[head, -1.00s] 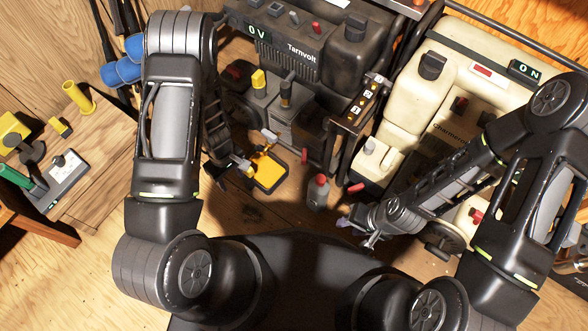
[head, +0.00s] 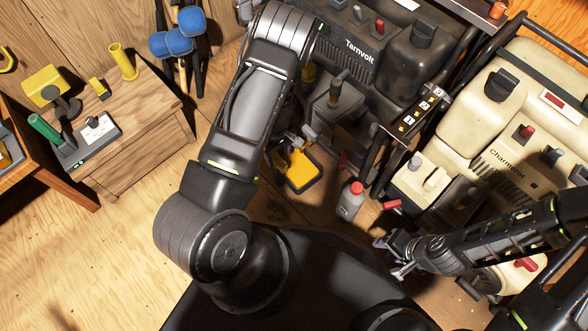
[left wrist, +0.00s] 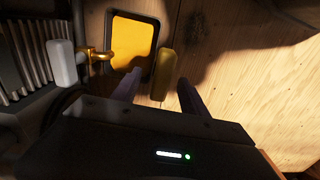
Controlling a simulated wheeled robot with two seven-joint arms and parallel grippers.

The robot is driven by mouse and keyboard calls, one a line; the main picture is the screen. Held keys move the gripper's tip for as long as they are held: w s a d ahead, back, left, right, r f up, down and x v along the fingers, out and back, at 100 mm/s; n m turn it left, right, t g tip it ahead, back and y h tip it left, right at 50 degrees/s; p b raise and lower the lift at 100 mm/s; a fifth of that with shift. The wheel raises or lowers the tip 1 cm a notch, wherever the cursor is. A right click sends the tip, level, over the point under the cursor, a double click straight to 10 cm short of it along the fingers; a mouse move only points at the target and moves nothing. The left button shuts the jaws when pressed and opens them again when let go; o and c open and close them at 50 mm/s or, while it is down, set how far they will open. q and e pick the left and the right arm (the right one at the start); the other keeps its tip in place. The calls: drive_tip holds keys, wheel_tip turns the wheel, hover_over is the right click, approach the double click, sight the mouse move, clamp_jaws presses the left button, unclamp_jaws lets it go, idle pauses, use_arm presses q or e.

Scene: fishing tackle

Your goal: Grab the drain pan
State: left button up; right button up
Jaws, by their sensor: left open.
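The drain pan (head: 300,170) is a yellow, dark-rimmed tray on the floor below the dark Tarnvolt machine. In the left wrist view the pan (left wrist: 133,42) lies just beyond my fingers, with a yellow-brown bar (left wrist: 165,72) at its right side. My left gripper (left wrist: 158,90) is open, its fingers pointing at the pan, with the bar's near end in line with the gap. I cannot tell whether they touch. In the head view my arm hides most of that gripper. My right gripper (head: 390,257) looks open and empty, near the cream machine.
A brass tap with a pale handle (left wrist: 62,62) sits beside the pan. A grey red-capped bottle (head: 350,201) stands right of it. The Tarnvolt machine (head: 345,50) and cream Charmerot machine (head: 480,110) bound the space. A wooden box (head: 150,150) stands left; floor there is clear.

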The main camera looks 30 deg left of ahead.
use_arm(q)
wheel_tip(320, 180, down, 4)
drive_tip(key=shift+s+f+b, duration=0.1)
drive_tip(key=shift+s+b, duration=0.05)
drive_tip(key=shift+b, duration=1.1)
drive_tip(key=shift+f, duration=0.5)
clamp_jaws()
drive_tip(key=shift+r, duration=0.1)
idle(0.5)
